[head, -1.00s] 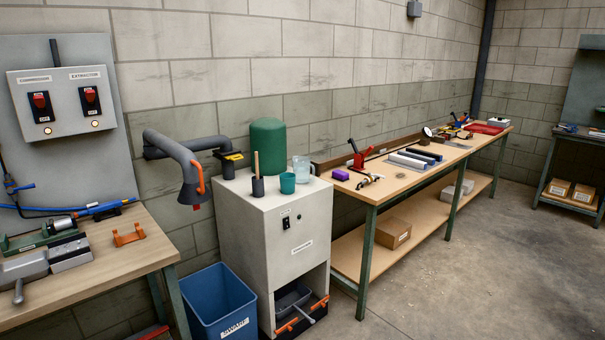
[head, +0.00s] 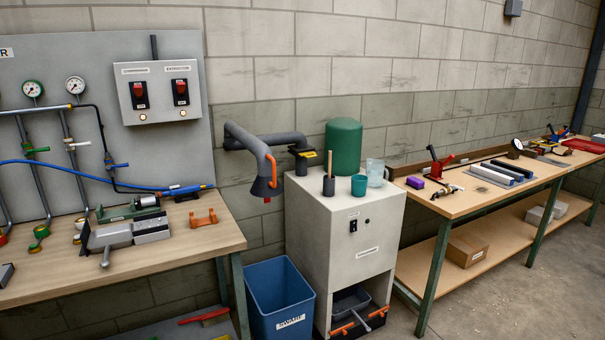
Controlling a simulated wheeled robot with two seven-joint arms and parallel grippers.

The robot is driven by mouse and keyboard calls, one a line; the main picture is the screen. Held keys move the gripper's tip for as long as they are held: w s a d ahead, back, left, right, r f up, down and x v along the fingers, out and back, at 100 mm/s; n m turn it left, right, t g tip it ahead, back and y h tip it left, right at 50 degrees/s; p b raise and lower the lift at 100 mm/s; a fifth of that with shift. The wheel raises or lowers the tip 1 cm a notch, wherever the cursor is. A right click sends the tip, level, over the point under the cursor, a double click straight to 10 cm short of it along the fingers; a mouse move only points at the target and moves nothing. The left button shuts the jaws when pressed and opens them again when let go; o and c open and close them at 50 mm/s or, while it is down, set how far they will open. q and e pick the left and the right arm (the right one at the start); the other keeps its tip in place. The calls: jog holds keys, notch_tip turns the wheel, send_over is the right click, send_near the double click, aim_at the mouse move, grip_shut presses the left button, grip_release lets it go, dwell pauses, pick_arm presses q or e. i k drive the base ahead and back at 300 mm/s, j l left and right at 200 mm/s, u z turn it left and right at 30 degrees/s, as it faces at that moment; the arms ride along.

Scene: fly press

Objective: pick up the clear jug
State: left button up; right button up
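The clear jug (head: 375,172) stands upright on top of the grey cabinet (head: 340,227), near its back right. It is see-through and pale blue. A teal cup (head: 359,185) stands just in front of it to the left and appears to overlap its lower edge. A dark pot with a wooden-handled tool (head: 329,185) stands further left. A green cylinder (head: 343,147) stands behind them. Neither of my grippers shows in the head view.
A grey extraction arm (head: 262,160) hangs left of the cabinet top. A blue bin (head: 281,302) stands on the floor to the left. Wooden benches flank the cabinet, the right one (head: 462,201) holding tools. Open floor (head: 490,300) lies at front right.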

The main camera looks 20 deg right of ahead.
aim_at(376, 168)
jog(key=i+l+u, duration=0.1)
jog(key=l+u, duration=1.05)
jog(key=l, duration=0.15)
jog(key=l+u, duration=0.4)
jog(key=k+l, duration=0.05)
